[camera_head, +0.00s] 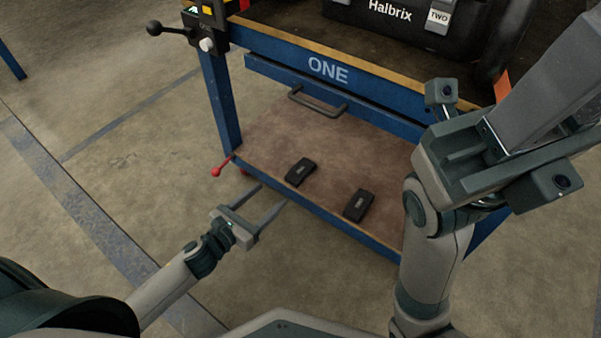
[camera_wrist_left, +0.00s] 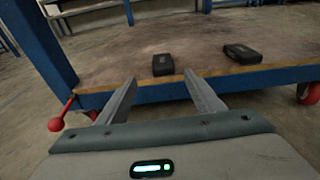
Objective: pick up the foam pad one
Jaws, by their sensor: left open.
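Two small black pads lie flat on the brown lower shelf (camera_head: 258,140) of the blue cart. The left pad (camera_head: 300,171) and the right pad (camera_head: 358,205) each carry a small pale label, too small to read, so I cannot tell which is foam pad one. My left gripper (camera_head: 274,194) is open and empty at the shelf's front edge, pointing at the left pad. In the left wrist view the left pad (camera_wrist_left: 163,64) sits ahead, between the finger lines and apart from them; the right pad (camera_wrist_left: 242,54) is off to the right. My right arm shows at the right, its fingers out of sight.
The cart's blue post (camera_head: 219,100) and a red-knobbed lever (camera_head: 222,166) stand left of my left gripper. Above the shelf are a drawer handle (camera_head: 318,104) and a tabletop with a black Halbrix case (camera_head: 400,22). The floor at left is clear.

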